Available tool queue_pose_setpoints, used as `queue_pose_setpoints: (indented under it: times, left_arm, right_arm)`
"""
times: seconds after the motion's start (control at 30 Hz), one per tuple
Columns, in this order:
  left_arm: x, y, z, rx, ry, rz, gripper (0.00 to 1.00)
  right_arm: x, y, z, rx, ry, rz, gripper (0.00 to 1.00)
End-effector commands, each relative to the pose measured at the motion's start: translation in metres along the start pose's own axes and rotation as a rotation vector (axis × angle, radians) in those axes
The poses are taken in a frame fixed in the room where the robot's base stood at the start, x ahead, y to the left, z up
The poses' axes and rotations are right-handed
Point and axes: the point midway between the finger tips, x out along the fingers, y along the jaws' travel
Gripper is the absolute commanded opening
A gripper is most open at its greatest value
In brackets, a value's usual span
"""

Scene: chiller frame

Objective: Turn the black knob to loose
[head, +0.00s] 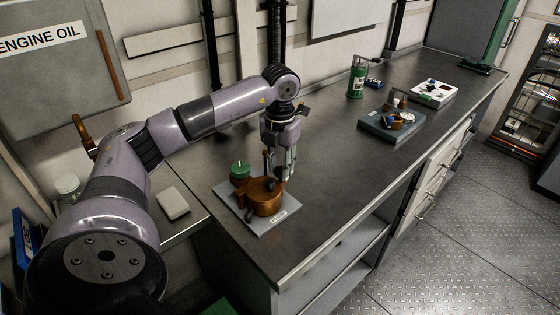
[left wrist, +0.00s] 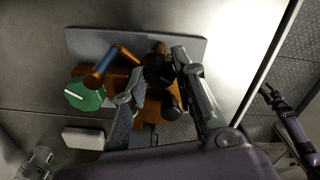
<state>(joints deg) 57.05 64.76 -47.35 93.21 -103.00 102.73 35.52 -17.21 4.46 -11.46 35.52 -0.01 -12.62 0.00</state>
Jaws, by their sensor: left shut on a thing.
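A copper-coloured valve block (head: 262,200) sits on a light grey plate (head: 272,224) near the counter's front corner. My left gripper (head: 280,168) points down over the block from above. In the left wrist view the two fingers of the left gripper (left wrist: 158,75) stand on either side of the black knob (left wrist: 158,65) and are shut on it. The knob is partly hidden by the fingers, and I cannot read its angle. My right arm shows at the right of the left wrist view, with its gripper (left wrist: 272,96) small and dark, clear of the block.
A green knob with a white mark (left wrist: 85,94) sits beside the black knob, close to the left finger. A white block (head: 173,203) lies left of the plate. A green bottle (head: 356,80) and a blue-grey tray of parts (head: 380,126) stand farther along the counter. The middle counter is clear.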

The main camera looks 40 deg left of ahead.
Motion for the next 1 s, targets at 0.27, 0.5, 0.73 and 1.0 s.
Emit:
queue_pose_setpoints:
  times: [0.27,0.5,0.73,1.0]
  left_arm:
    - [-0.0024,0.0000,0.0013,-0.236,-0.005,-0.002,0.00]
    - [-0.0023,0.0002,0.0015,-0.383,-0.006,-0.002,0.00]
    - [-0.0026,0.0003,0.0019,-0.457,-0.008,-0.003,0.00]
    - [-0.0027,0.0004,0.0021,-0.481,-0.009,-0.003,0.00]
  right_arm:
    - [-0.0046,0.0016,-0.0001,-0.001,0.000,0.002,0.40]
    - [-0.0067,0.0028,-0.0001,-0.002,-0.001,0.003,0.40]
    - [-0.0076,0.0029,-0.0002,-0.001,0.000,0.003,0.40]
    - [-0.0078,0.0029,-0.0003,-0.001,0.000,0.003,0.40]
